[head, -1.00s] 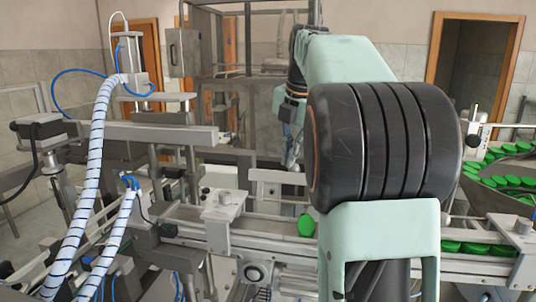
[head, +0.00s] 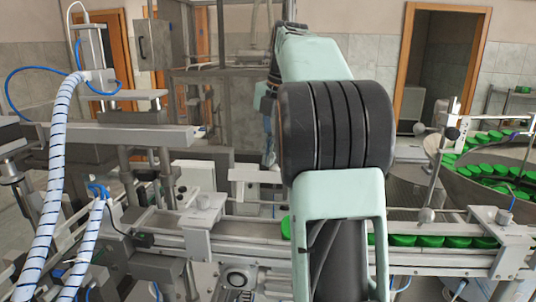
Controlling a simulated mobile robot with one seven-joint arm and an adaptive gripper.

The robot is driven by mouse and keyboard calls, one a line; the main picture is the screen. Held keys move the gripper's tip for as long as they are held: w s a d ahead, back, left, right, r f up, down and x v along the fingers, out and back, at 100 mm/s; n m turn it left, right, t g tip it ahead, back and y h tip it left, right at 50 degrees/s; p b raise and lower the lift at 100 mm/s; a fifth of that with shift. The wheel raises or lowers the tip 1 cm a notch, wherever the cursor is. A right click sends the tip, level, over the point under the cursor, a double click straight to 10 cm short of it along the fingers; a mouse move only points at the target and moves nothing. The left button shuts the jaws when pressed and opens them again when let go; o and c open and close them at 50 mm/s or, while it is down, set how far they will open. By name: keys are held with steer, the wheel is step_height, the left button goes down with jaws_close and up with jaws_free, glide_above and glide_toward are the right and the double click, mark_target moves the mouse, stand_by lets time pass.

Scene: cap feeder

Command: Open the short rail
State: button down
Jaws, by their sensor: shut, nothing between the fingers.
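A cap track (head: 450,256) crosses the front of the head view, with green caps (head: 432,241) lined up in its right part. A short metal rail piece with a block on it (head: 205,211) sits along the track left of my arm. A pale flat bar (head: 256,175) stands behind the track. I cannot tell for certain which piece is the short rail. My gripper (head: 268,152) hangs beyond the track, small and partly hidden by my own arm. It looks shut and empty. The track behind my arm is hidden.
A round metal bowl (head: 437,162) with many green caps stands at the right. Striped hoses (head: 55,170) and a metal press frame (head: 150,138) crowd the left. A tall machine frame (head: 225,105) stands behind my gripper. A doorway (head: 440,65) is at the back right.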

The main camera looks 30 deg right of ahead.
mark_target(274, 167)
steer(key=shift+s+d+f, duration=0.15)
steer(key=shift+s+f, duration=0.05)
steer(key=shift+f, duration=0.25)
steer(key=shift+w+v, duration=0.1)
steer(key=shift+v, duration=1.95)
steer(key=shift+w+v, duration=0.15)
steer(key=shift+v, duration=1.95)
